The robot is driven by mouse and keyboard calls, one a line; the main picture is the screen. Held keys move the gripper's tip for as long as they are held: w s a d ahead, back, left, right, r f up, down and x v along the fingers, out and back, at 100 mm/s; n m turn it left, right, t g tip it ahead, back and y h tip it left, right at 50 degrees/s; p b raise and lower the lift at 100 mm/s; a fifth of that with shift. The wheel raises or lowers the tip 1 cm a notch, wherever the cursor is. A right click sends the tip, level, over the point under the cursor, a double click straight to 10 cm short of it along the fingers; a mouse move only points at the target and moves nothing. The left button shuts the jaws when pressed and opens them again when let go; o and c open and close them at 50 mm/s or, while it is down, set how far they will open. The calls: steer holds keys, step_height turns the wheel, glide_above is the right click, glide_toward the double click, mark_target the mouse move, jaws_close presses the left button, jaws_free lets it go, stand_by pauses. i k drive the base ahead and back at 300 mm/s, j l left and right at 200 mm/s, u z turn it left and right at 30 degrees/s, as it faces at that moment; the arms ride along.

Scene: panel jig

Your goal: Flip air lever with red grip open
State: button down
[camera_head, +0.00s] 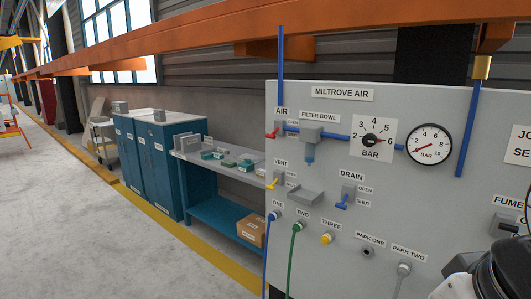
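The air lever with the red grip (272,134) is on the left edge of the grey panel (345,267), under the AIR label (281,111). Its red grip points to the left and slightly down from a small grey body. Two small tags sit to the right of that body, too small to read surely. My gripper is not in view. A white and black part of my arm shows at the bottom right corner, well to the right of the lever and lower. Nothing covers the lever.
Below the air lever are a yellow vent lever (271,185) and a blue drain lever (343,203). The filter bowl (311,138), a bar dial (372,140) and a round gauge (429,144) lie to its right. Hoses hang from the lower ports. An orange beam (200,52) crosses above.

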mark_target(271, 136)
steer(key=i+l+u, duration=0.15)
steer(key=i+u, duration=0.2)
steer(key=i+l+u, duration=0.2)
steer(key=u, duration=0.15)
steer(key=i+l+u, duration=0.3)
steer(key=i, duration=0.05)
